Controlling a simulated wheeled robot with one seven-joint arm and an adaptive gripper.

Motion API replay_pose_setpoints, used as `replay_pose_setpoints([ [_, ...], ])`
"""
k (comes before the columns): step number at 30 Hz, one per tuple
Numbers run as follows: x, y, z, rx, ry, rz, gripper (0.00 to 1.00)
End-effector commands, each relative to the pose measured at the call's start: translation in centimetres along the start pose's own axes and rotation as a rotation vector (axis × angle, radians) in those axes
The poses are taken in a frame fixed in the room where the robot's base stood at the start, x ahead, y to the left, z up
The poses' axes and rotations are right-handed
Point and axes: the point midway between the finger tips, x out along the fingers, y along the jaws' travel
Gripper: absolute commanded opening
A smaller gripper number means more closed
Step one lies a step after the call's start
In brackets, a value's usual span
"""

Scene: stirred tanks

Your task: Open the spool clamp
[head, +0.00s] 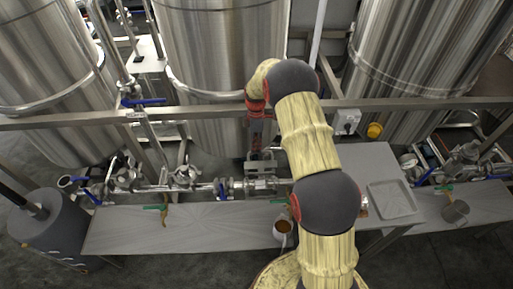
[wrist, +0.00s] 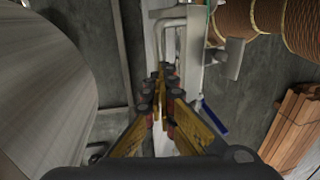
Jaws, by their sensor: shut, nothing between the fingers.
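A run of steel pipework with fittings and clamps (head: 245,187) lies along the back edge of the grey bench. I cannot tell for certain which fitting is the spool clamp; it is small here and partly behind my arm. My gripper (wrist: 160,88) is shut and empty in the wrist view, its black and yellow fingers converging in the middle. Beyond the fingertips is a pale pipe with a bend (wrist: 176,24). In the head view my arm reaches over the rail, and its end hangs down just behind the pipework; the fingertips are not clear there.
Steel tanks (head: 215,60) stand behind a horizontal rail (head: 200,110). A blue handle (wrist: 213,117) is right of my fingers. A grey drum (head: 45,230) stands at left.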

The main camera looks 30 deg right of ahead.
Motion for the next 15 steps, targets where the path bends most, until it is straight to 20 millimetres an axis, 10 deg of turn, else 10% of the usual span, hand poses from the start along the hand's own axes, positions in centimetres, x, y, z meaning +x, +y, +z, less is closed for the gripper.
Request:
replay_pose_setpoints([
  [15, 1.94, -1.15, 0.13, 0.001, -0.004, -0.036, 0.25],
])
